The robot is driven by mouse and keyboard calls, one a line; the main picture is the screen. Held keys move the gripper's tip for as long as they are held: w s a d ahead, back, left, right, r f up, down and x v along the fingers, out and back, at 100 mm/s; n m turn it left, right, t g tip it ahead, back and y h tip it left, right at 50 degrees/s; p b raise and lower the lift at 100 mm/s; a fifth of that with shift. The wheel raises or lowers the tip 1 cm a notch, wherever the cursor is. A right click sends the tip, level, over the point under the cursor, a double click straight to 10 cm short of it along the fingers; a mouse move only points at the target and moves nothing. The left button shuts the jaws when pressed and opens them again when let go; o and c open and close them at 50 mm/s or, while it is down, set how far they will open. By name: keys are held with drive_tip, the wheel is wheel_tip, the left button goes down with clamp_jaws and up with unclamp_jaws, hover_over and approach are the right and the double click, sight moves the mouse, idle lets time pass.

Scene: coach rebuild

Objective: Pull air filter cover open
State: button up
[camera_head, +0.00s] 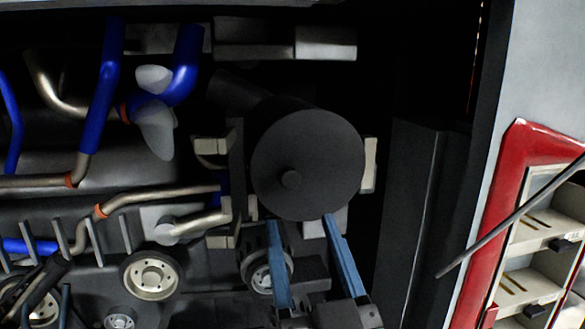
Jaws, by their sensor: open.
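The air filter cover (325,165) is a dark grey round disc with a small knob (291,180) left of and below its centre. It sits on the end of a dark cylindrical housing (262,112) in the engine bay. My gripper (300,218) reaches up from the bottom of the head view with two blue fingers spread apart. Its fingertips appear at the cover's lower edge, below the knob. Nothing is between the fingers. I cannot tell whether the fingertips touch the cover.
Blue hoses (103,85) and metal pipes fill the left side. Pulleys (150,275) lie below. A dark panel (412,220) stands right of the filter. A red-framed shelf unit (500,200) is at the far right, with a dark rod (510,215) crossing before it.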

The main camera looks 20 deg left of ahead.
sight(291, 179)
drive_tip(key=p+x, duration=0.3)
drive_tip(key=x, duration=0.4)
drive_tip(key=shift+w+r, duration=0.1)
drive_tip(key=shift+w, duration=0.1)
clamp_jaws()
idle(1.1)
